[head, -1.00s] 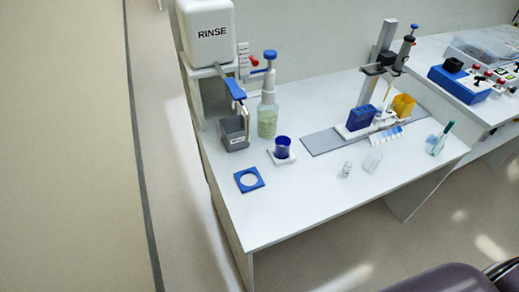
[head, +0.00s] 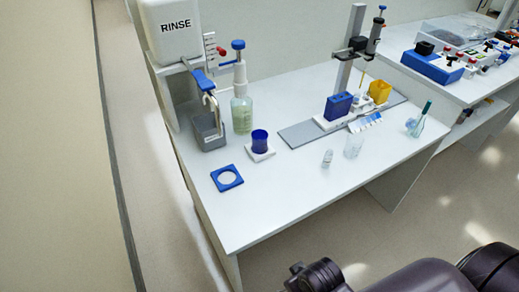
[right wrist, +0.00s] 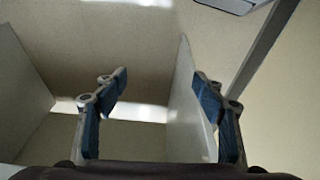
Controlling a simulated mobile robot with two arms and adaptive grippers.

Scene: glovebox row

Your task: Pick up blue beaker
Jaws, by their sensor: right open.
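The blue beaker (head: 260,141) stands upright on a small white square base (head: 260,156) on the bench, in front of the pump bottle. My right gripper shows in the right wrist view (right wrist: 160,100). It is open with nothing between its fingers, and faces pale panels and the floor, so the beaker is not in that view. In the head view a dark part of my arm enters at the bottom right, away from the beaker. My left gripper is in neither view.
To the right are a dispenser stand (head: 349,60), a vial (head: 327,158), a clear beaker (head: 353,146) and a flask (head: 416,127). The front bench surface is clear.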

